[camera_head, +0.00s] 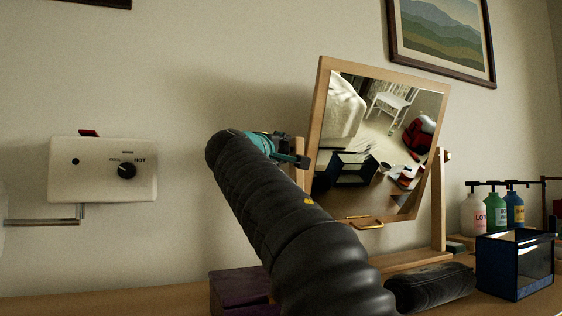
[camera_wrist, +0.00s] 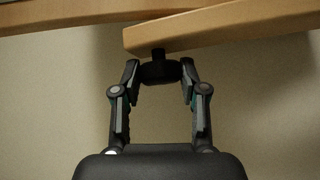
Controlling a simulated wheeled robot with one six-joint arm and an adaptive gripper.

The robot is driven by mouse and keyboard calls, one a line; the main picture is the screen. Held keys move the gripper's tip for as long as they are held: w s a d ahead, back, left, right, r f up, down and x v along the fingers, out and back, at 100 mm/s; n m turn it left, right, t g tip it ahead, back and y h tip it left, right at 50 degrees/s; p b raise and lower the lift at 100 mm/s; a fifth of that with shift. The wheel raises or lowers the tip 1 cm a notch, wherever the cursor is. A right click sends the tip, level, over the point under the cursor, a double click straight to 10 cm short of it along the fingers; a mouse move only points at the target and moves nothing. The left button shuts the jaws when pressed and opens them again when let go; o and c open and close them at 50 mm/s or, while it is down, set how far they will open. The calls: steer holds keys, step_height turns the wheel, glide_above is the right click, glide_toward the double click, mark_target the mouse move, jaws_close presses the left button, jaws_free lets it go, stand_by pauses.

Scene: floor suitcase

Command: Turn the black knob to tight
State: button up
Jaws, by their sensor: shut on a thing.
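A black knob (camera_wrist: 159,73) sits on a short dark stem at the wooden part of the tilting mirror (camera_head: 443,95) in the wrist view. My gripper (camera_wrist: 160,70) is shut on the knob, one fingertip on each side. In the head view my gripper (camera_head: 292,152) is at the left side of the mirror's wooden stand (camera_head: 439,215), and the knob is hidden behind it and my arm. No tight or loose marking is readable on the knob. The mirror leans tilted in its stand.
A white control box (camera_head: 100,185) with its own black dial (camera_head: 127,171) is on the wall at left. A purple box (camera_head: 235,290), a black roll (camera_head: 430,288), a blue-framed clear box (camera_head: 514,263) and several bottles (camera_head: 495,212) are along the wooden top.

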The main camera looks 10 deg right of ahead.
steer(key=shift+f+m+t+h+b, duration=0.15)
steer(key=shift+m+t+h+b, duration=0.2)
steer(key=shift+b, duration=0.35)
steer(key=o, duration=1.1)
steer(key=v, duration=1.2)
